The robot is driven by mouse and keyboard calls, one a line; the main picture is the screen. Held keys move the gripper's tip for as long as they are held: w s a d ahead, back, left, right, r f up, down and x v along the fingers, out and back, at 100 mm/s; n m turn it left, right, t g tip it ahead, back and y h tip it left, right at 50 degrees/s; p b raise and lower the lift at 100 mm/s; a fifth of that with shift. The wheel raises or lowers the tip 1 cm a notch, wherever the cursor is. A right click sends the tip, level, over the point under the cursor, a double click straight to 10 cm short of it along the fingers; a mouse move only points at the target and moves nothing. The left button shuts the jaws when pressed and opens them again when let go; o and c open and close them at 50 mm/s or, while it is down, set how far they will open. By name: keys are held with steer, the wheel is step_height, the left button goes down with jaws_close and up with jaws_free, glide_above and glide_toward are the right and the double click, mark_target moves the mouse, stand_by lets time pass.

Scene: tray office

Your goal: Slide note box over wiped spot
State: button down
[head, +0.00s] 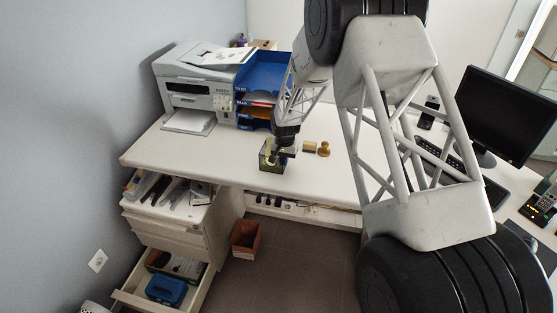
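The note box (268,163) is a small dark green open box near the front edge of the white desk (225,160), with pale yellow-green paper in it. My gripper (282,152) is pointed down at the box's right upper side, touching it or very close to it. The fingertips are too small and dark to show whether they are apart or closed on the box wall. No wiped spot can be made out on the desk surface. The desk under the box is hidden.
A wooden stamp (323,149) and a small wooden block (309,147) stand just right of the box. A printer (200,85) and blue letter trays (262,78) are behind. A keyboard (440,157) and monitor (508,115) are right. Open drawers (165,235) are below left.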

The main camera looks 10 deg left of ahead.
steer(key=shift+d, duration=4.9)
steer(key=c, duration=1.3)
jaws_free()
steer(key=shift+o, duration=0.2)
steer(key=shift+w+r, duration=0.1)
step_height(320, 180, up, 8)
steer(key=shift+f, duration=0.25)
